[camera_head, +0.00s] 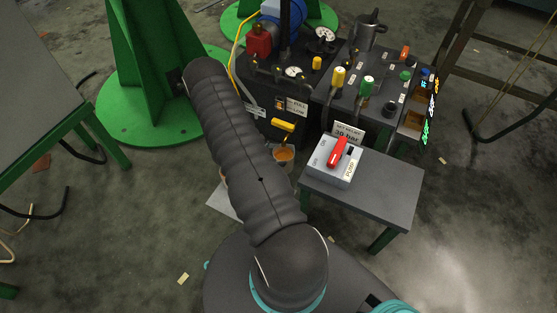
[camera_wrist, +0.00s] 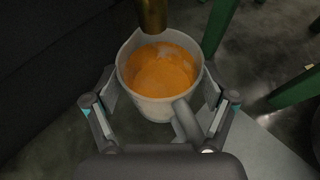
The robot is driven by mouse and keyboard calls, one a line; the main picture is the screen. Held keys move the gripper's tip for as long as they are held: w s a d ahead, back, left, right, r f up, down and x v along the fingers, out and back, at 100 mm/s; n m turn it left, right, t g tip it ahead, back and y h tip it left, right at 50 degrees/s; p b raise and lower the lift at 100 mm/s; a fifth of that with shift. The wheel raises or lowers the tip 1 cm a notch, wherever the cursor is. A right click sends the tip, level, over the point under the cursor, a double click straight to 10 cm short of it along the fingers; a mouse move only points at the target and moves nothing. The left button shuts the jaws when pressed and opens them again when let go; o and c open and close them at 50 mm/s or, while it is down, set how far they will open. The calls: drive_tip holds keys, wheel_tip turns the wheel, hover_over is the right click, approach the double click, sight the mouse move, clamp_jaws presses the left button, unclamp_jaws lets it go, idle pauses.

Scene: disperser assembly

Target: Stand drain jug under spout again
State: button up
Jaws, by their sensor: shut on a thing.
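The drain jug (camera_wrist: 155,107) is a pale grey cup with a handle on the near right side and orange liquid inside. It sits between the two fingers of my gripper (camera_wrist: 162,108), which is shut on its sides. A brass spout (camera_wrist: 152,16) hangs over the far rim of the jug in the wrist view. In the head view the jug (camera_head: 284,157) shows beside my arm, below the yellow lever (camera_head: 283,125) on the front of the dark machine. My arm hides part of it there. I cannot tell whether the jug touches the floor.
A small grey table (camera_head: 385,190) with a control box (camera_head: 334,163) and red lever stands right of the jug. The dark machine (camera_head: 262,125) is behind. A pale sheet (camera_head: 226,199) lies on the floor by my arm. Green table legs (camera_wrist: 297,88) stand close on the right.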

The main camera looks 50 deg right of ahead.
wheel_tip(320, 180, down, 3)
drive_tip(key=shift+f, duration=0.2)
drive_tip(key=shift+d+f, duration=0.2)
drive_tip(key=shift+f, duration=0.1)
drive_tip(key=shift+f+b, duration=0.15)
drive_tip(key=shift+b, duration=0.2)
drive_tip(key=o, duration=1.7)
drive_tip(key=shift+c, duration=0.2)
